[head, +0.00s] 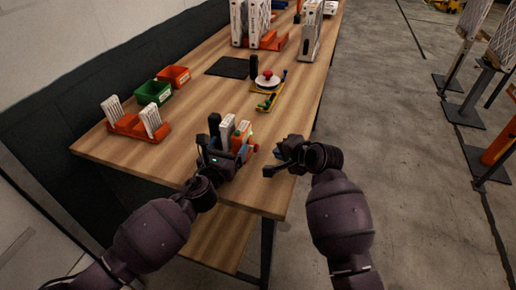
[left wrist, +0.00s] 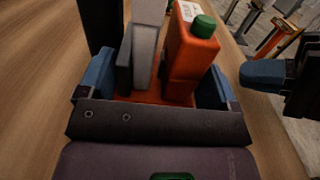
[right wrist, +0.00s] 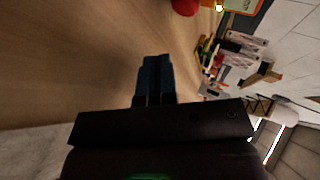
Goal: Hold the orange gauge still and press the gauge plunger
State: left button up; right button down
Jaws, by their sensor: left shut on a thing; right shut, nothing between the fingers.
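The orange gauge (head: 241,138) stands upright near the front edge of the wooden table. In the left wrist view its orange body (left wrist: 190,60) carries a green cap, with a grey-white block beside it on the orange base. My left gripper (left wrist: 155,90) has its blue fingers on either side of the base, shut on the gauge; it also shows in the head view (head: 228,158). A red knob (head: 256,147), apparently the plunger, sticks out on the gauge's right side; it shows at the top of the right wrist view (right wrist: 185,6). My right gripper (right wrist: 155,80) is shut and empty, apart from the knob.
An orange rack (head: 135,127) and green (head: 153,93) and red (head: 173,76) bins stand at the left. A yellow tray (head: 267,97), a red button (head: 268,75) and a dark mat (head: 228,67) lie further back. Bare table lies between them and the gauge.

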jog(key=shift+s+d, duration=0.3)
jog(key=shift+d, duration=0.65)
pick_arm(q)
jog(key=o, duration=1)
